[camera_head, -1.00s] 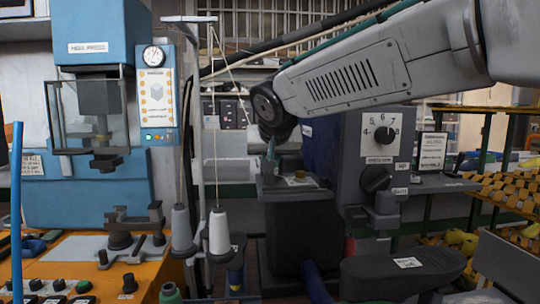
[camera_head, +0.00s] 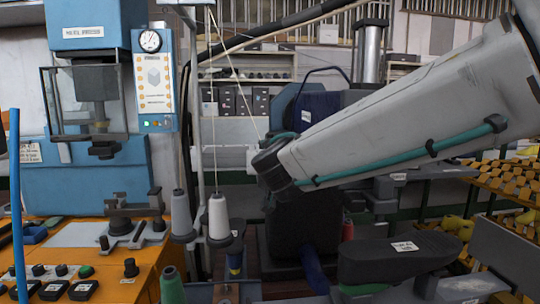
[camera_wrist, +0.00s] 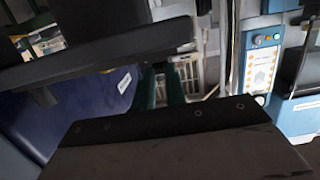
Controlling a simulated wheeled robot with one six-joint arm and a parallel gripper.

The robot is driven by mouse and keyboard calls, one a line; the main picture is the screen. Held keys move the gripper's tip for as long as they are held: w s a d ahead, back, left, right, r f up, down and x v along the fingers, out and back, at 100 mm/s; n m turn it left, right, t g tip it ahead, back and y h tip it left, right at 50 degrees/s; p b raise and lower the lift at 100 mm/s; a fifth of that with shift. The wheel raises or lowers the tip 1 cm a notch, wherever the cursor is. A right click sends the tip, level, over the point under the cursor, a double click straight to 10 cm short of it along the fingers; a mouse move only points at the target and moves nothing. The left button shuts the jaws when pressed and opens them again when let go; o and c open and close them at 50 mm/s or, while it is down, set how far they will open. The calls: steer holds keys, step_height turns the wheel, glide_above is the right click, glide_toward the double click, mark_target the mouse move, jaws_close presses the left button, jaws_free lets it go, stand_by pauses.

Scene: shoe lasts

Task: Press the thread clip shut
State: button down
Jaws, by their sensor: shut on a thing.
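My gripper shows in the wrist view as a broad dark block (camera_wrist: 185,145) with small screws along its edge, filling the lower middle. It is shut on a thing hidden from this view. In the head view my arm slants down from the upper right to a dark round joint, and the fingertips cannot be made out there. I cannot make out the thread clip in either view. A thin pale thread (camera_head: 233,75) runs from the top of the thread stand (camera_head: 201,100) down toward the arm's end. Two grey-white thread cones (camera_head: 219,217) (camera_head: 181,214) stand below it.
A blue press (camera_head: 90,185) with a control panel (camera_head: 155,85) stands at left over an orange bench (camera_head: 120,285). A black machine arm (camera_head: 395,255) is at lower right, and racks of yellow pieces (camera_head: 505,185) at far right. A dark machine part (camera_wrist: 110,48) crosses the upper-left wrist view.

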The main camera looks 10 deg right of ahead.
steer(key=shift+f+t, duration=0.35)
steer(key=shift+t, duration=0.25)
steer(key=shift+f, duration=0.1)
steer(key=c, duration=1.4)
jaws_free()
steer(key=shift+c, duration=0.2)
steer(key=shift+s, duration=0.15)
steer(key=s, duration=0.7)
steer(key=shift+s+r, duration=0.3)
